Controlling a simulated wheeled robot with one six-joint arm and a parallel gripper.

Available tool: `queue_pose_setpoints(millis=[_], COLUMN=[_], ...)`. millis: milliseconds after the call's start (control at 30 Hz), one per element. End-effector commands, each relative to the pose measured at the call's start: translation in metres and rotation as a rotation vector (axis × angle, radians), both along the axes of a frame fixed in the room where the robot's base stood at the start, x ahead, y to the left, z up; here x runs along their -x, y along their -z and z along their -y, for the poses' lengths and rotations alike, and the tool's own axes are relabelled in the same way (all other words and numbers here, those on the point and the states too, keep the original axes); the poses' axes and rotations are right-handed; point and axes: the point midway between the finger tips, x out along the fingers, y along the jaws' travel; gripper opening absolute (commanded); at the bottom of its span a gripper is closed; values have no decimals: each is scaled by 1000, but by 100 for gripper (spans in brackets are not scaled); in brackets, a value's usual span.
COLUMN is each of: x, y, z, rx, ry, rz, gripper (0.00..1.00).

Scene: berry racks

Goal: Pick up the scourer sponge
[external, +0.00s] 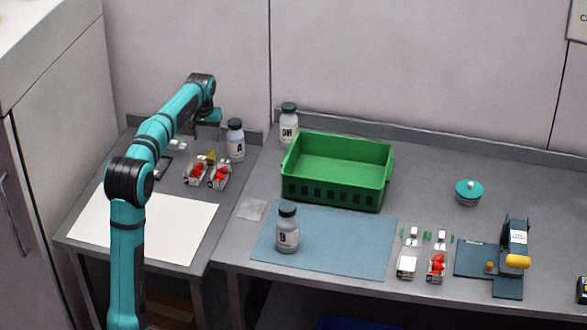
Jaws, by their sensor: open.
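A small yellow block (211,155), which looks like the scourer sponge, is on the left table just behind two small racks of red berries; it is too small to make out fully. My gripper (209,121) is at the end of the teal arm, near the back edge of the left table. It is open, and it appears above and behind the yellow block, apart from it. Its fingers are small and partly hidden by the wrist.
Bottle A (236,141) stands close to the right of the block. The berry racks (195,175) are in front. Another bottle (289,124) and a green crate (337,172) stand on the right table. A white sheet (150,228) leaves the left table's front clear.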

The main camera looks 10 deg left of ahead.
Motion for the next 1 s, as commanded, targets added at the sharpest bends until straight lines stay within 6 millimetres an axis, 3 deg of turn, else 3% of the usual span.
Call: queue_pose_setpoints(millis=[200, 533, 833, 1000], x=[-5, -8, -15, -17], y=[34, 51, 89, 96], z=[-1, 0, 0, 0], rx=[0, 0, 0, 1], ry=[0, 0, 0, 1], rz=[-1, -1, -2, 2], gripper=[60, 60, 60, 60])
